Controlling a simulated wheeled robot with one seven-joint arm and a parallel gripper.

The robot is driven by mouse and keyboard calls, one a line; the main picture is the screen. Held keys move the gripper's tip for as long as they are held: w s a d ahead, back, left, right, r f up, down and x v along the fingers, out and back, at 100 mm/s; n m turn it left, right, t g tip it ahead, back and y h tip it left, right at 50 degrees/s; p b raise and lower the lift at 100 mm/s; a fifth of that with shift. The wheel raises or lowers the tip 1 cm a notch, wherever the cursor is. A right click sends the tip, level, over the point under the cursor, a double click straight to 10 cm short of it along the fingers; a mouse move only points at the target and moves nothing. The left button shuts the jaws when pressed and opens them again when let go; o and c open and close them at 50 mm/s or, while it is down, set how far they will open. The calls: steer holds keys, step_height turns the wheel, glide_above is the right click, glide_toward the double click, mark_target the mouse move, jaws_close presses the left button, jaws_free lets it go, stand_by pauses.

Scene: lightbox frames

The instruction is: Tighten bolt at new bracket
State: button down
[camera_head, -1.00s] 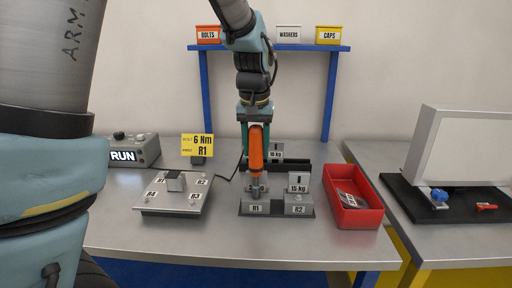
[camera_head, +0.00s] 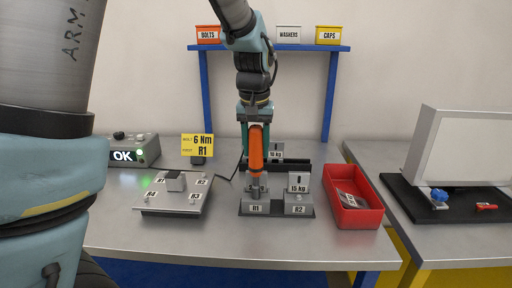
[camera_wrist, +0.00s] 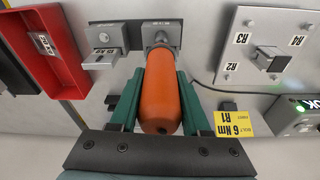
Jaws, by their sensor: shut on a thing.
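My gripper (camera_head: 256,150) is shut on an orange-handled tool (camera_wrist: 162,98), held upright, tip down. The tool's metal tip meets the R1 end of a grey block (camera_head: 275,209) labelled R1 and R2; whether it seats on a bolt there is hidden. A yellow sign (camera_head: 197,145) reads 6 Nm and R1. A control box (camera_head: 146,147) shows OK with a green lamp lit.
A red bin (camera_head: 371,216) with flat parts is to the right. A shelf (camera_head: 290,47) with labelled boxes spans the back. The table front is clear.

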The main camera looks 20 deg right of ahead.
mark_target(256, 126)
stand_by(0.4)
steer(key=shift+r+p, duration=2.2)
steer(key=shift+r, duration=0.35)
